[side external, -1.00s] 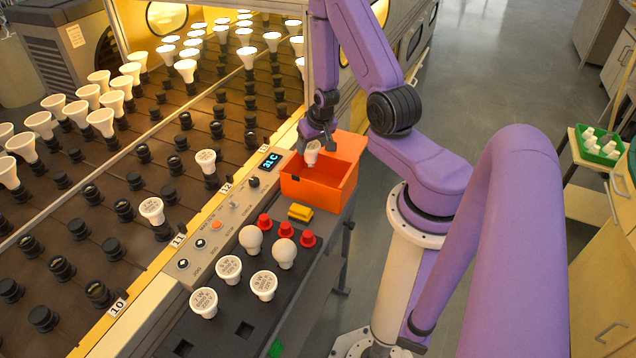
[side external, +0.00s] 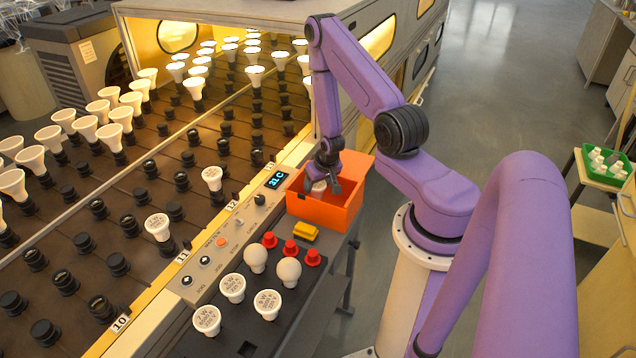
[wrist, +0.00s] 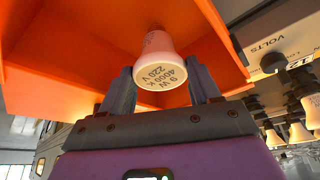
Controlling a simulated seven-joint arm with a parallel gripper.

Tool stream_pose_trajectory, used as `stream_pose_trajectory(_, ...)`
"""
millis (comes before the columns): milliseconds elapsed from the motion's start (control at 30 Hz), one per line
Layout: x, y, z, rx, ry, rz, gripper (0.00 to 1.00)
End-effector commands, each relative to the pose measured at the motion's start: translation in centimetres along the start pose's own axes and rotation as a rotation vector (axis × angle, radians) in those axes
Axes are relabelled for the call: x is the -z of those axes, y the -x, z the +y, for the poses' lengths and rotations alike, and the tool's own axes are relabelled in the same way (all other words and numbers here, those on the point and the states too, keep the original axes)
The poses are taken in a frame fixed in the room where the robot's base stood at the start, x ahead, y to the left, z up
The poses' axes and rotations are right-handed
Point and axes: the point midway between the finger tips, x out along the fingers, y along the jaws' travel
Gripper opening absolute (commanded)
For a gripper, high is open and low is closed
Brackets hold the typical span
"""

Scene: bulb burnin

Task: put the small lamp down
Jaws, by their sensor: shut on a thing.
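The small lamp (wrist: 160,62) is a white spot bulb with a printed face reading 9 W, 4000 K, 220 V. My gripper (wrist: 162,85) is shut on it, with one finger on each side in the wrist view. In the side external view my gripper (side external: 325,184) is down inside the orange bin (side external: 333,212), and only a bit of the lamp (side external: 318,187) shows between the fingers. The bin's orange walls surround the lamp. Whether the lamp touches the bin floor cannot be told.
In front of the bin are a yellow block (side external: 306,232), red caps (side external: 291,247), two round bulbs (side external: 289,272) and several spot lamps (side external: 232,288). The control panel (side external: 222,240) lies left of the bin. Beyond it is the socket rack (side external: 118,264) with lamps.

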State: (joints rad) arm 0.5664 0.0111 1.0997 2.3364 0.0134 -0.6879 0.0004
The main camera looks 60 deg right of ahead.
Motion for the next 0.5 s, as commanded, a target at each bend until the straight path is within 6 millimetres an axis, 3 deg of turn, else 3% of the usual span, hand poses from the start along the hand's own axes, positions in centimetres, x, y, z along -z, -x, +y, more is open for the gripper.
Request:
stream_pose_trajectory(300, -0.07, -0.26, -0.01, 0.000, 0.000, 0.001, 0.31)
stream_pose_trajectory(333, -0.09, -0.29, -0.01, 0.000, 0.001, 0.001, 0.65)
stream_pose_trajectory(367, -0.07, -0.27, -0.01, 0.000, 0.001, 0.001, 0.72)
stream_pose_trajectory(500, -0.07, -0.26, -0.02, 0.000, 0.001, 0.001, 0.72)
